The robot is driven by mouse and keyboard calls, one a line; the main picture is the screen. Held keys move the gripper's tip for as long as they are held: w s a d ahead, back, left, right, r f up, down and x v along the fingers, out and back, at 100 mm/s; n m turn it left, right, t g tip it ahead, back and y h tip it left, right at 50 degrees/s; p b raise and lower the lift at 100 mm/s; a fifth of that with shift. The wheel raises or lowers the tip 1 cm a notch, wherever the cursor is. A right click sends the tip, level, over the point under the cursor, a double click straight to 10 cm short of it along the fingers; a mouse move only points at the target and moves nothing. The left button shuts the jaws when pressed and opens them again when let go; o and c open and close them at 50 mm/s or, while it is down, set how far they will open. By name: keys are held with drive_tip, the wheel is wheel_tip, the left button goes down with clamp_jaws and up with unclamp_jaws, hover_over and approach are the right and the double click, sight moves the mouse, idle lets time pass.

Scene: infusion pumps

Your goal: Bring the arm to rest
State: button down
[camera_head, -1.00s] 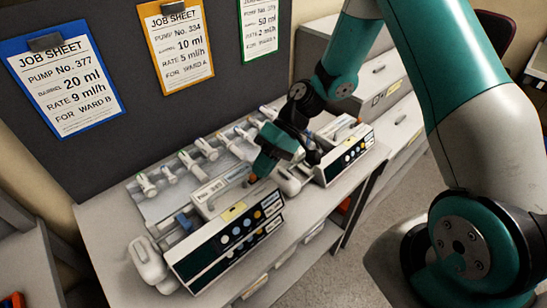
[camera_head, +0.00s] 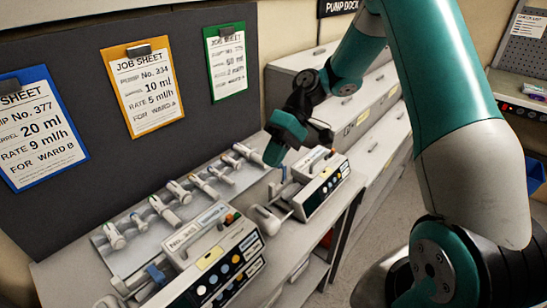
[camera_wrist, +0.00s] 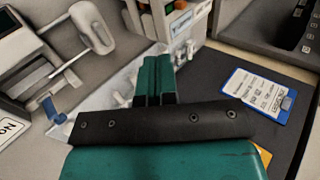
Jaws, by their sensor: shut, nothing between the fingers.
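My gripper (camera_head: 276,155) is in the air above the back of the worktop (camera_head: 97,258), over the right end of the tray of syringes. It is shut and empty. In the wrist view my gripper (camera_wrist: 156,66) shows its two green fingers pressed together. A white pump (camera_head: 216,262) with a row of coloured buttons stands on the worktop at the front left. A second pump (camera_head: 322,188) stands to the right of my gripper. Parts of a pump with a blue clip (camera_wrist: 48,106) show at the left of the wrist view.
Several syringes (camera_head: 177,192) lie on a pale tray (camera_head: 128,262) along the back. Blue (camera_head: 36,140), orange (camera_head: 142,90) and green (camera_head: 226,60) job sheets hang on the dark board (camera_head: 75,80) behind. Grey drawers (camera_head: 365,115) stand to the right.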

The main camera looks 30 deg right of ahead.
idle(0.3)
drive_tip(key=s+a+r+n+h+b, duration=0.1)
drive_tip(key=s+a+r+n+h, duration=0.15)
drive_tip(key=s+a+r, duration=0.6)
drive_tip(key=s+a+r+t+h, duration=0.1)
drive_tip(key=s+a+t+h, duration=0.1)
drive_tip(key=s, duration=1)
drive_tip(key=shift+s+a+r+n+t+b, duration=0.25)
drive_tip(key=shift+a+n+t+b, duration=0.2)
drive_tip(key=shift+a, duration=0.2)
